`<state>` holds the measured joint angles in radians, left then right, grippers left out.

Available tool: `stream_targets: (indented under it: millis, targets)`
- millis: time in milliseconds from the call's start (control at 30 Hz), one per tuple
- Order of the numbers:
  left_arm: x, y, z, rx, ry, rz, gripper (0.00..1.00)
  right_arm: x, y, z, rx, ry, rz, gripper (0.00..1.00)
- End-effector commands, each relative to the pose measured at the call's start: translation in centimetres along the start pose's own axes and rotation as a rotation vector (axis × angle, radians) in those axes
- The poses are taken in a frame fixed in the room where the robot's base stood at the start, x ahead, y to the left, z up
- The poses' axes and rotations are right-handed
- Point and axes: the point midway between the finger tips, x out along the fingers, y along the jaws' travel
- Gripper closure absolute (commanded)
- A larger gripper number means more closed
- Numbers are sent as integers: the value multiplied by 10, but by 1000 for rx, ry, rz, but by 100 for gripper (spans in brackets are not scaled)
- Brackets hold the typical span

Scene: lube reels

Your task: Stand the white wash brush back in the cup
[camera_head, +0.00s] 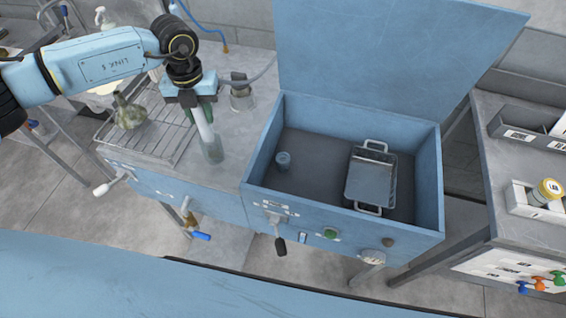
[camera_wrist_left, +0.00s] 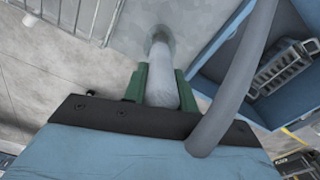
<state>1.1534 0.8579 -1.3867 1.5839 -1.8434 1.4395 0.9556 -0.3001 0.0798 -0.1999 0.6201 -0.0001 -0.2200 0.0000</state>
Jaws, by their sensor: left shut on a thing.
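The white wash brush (camera_head: 203,125) is held by my left gripper (camera_head: 203,108), with its free end pointing down. My left gripper's green fingers (camera_wrist_left: 161,85) are shut on the brush (camera_wrist_left: 164,80) from both sides. The clear cup (camera_head: 213,152) stands on the grey worktop under the gripper. The brush's lower end overlaps the cup's mouth in the head view. In the left wrist view the cup (camera_wrist_left: 158,36) is around or just behind the brush's far end. I cannot tell how deep the brush reaches. My right gripper is not in view.
A grey hose (camera_wrist_left: 238,80) passes close beside the gripper. A metal container (camera_head: 242,96) stands right of it. A wire rack (camera_head: 165,140) with a greenish bottle (camera_head: 128,113) is on the left. The open blue washer tub (camera_head: 345,110) with a basket (camera_head: 371,178) is to the right.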

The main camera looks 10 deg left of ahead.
Motion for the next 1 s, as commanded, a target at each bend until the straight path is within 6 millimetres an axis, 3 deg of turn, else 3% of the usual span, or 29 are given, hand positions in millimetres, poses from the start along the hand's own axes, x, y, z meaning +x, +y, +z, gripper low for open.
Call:
stream_targets:
  millis: [300, 333, 500, 833, 1000]
  targets:
    - [7, 0, 0, 0, -1, -1, 100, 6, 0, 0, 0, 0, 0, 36]
    - [6, 0, 0, 0, -1, -1, 70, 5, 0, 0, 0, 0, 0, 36]
    - [6, 0, 0, 0, -1, 0, 48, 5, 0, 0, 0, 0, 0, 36]
    - [4, 0, 0, 0, 0, -1, 47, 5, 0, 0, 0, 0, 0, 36]
    - [-18, 0, 1, 1, -4, -2, 47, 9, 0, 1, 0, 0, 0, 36]
